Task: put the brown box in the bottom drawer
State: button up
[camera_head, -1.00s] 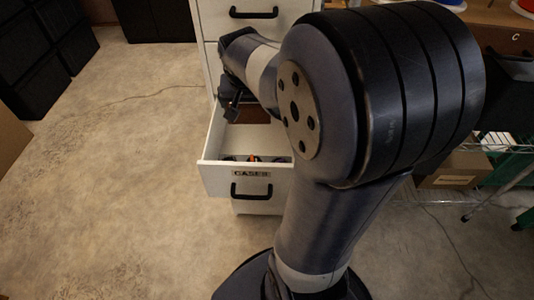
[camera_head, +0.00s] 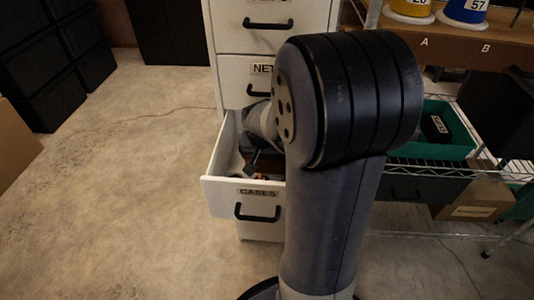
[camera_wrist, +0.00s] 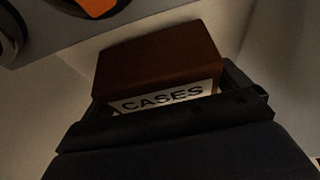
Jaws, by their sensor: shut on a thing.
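The brown box (camera_wrist: 157,58) with a white "CASES" label is between the fingers of my gripper (camera_wrist: 175,112) in the wrist view. My gripper is shut on it. In the head view my gripper (camera_head: 251,164) is down inside the open bottom drawer (camera_head: 216,192), whose front is also labelled "CASES". My arm hides the right part of the drawer. I cannot tell whether the box touches the drawer floor.
An orange and dark item (camera_wrist: 97,5) lies in the drawer close by. The closed "NET…" drawer (camera_head: 236,82) is just above. A wire shelf with a green bin (camera_head: 458,143) stands at right.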

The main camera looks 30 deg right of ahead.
jog(key=shift+w+d+f, duration=0.1)
jog(key=shift+w+d, duration=0.35)
jog(key=shift+w, duration=0.15)
jog(key=shift+w+d, duration=0.4)
jog(key=shift+w, duration=0.2)
jog(key=shift+s+a+f+b, duration=0.1)
jog(key=shift+f+b, duration=0.25)
jog(key=shift+f, duration=0.15)
jog(key=shift+f, duration=0.1)
jog(key=shift+f, duration=0.15)
jog(key=o, duration=0.7)
jog(key=shift+r, duration=0.55)
jog(key=p+v, duration=0.3)
jog(key=v, duration=0.8)
jog(key=shift+s+a+r, duration=0.1)
jog(key=shift+s+r, duration=0.05)
jog(key=shift+r, duration=0.05)
